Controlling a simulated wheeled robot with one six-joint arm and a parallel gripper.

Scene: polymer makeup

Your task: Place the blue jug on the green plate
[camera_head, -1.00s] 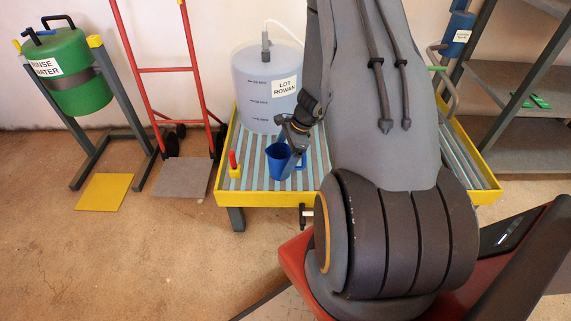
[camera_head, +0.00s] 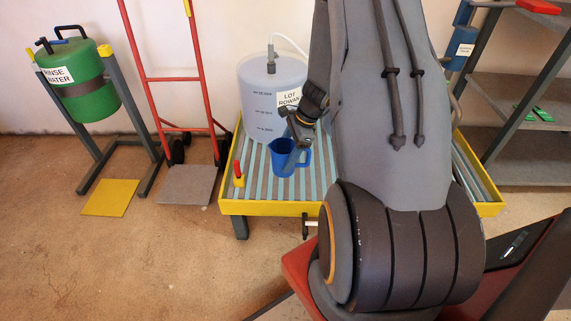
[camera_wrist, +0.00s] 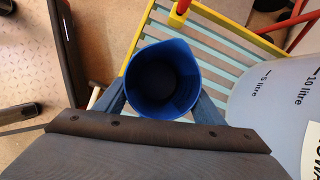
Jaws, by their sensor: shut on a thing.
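The blue jug (camera_head: 283,158) is upright and open at the top, above the slatted top of the yellow-rimmed table. Small flat green pieces (camera_head: 543,114) lie on a shelf at the far right; I cannot tell whether one is the green plate.
A large translucent tank (camera_head: 262,112) stands on the table (camera_head: 262,208) just behind the jug. A red-handled yellow item (camera_head: 238,175) is at the table's left. Left are a red hand truck (camera_head: 150,78), a green drum (camera_head: 78,82) and a yellow floor plate (camera_head: 110,198).

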